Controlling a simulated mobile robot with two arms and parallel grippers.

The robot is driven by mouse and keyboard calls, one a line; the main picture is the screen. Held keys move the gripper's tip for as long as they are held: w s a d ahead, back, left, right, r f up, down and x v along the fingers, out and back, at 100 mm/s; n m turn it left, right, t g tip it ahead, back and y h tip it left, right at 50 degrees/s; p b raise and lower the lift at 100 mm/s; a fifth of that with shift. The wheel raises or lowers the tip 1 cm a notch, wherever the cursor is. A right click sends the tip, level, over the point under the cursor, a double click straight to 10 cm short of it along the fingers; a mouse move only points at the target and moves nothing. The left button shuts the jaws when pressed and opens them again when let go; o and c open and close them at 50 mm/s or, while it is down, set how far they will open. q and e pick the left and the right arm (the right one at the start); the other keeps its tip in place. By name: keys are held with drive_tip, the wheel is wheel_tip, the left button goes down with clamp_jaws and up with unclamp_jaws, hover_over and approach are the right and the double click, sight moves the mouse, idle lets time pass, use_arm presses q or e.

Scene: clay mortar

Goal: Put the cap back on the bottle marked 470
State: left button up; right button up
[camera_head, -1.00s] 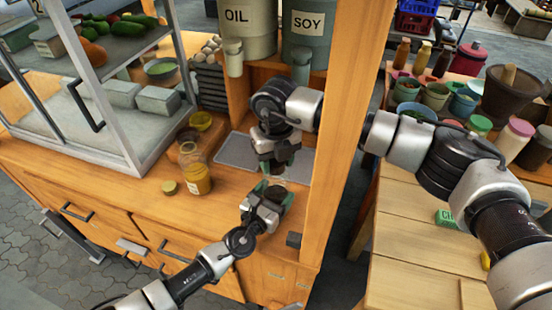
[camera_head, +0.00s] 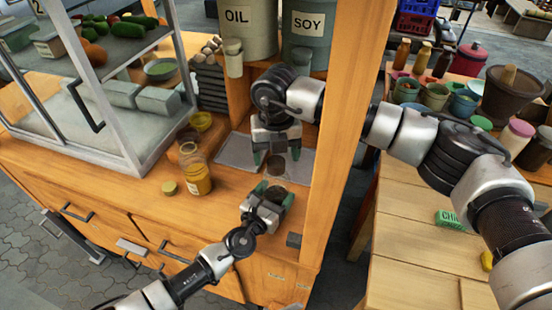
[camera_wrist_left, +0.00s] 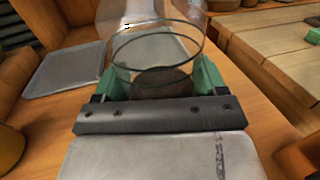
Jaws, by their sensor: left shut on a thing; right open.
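My left gripper (camera_head: 273,194) is shut on a clear glass bottle, which is faint in the head view. In the left wrist view the glass bottle (camera_wrist_left: 155,50) stands between the green fingers, with a dark brown round patch low inside it. No marking 470 is readable.
A grey tray (camera_head: 236,152) lies behind the grippers. A wooden post (camera_head: 345,130) rises right of the grippers. The glass display case (camera_head: 95,90) stands at left. OIL (camera_head: 247,30) and SOY (camera_head: 304,32) containers stand at the back.

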wheel_tip(320, 180, up, 10)
drive_tip(key=shift+f, duration=0.2)
use_arm(q)
drive_tip(key=o, duration=1.8)
drive_tip(key=shift+c, duration=0.2)
drive_tip(key=b+v, duration=0.1)
drive_tip(key=v, duration=1)
use_arm(e)
drive_tip(key=shift+f, duration=0.45)
use_arm(q)
drive_tip(key=shift+w, duration=0.1)
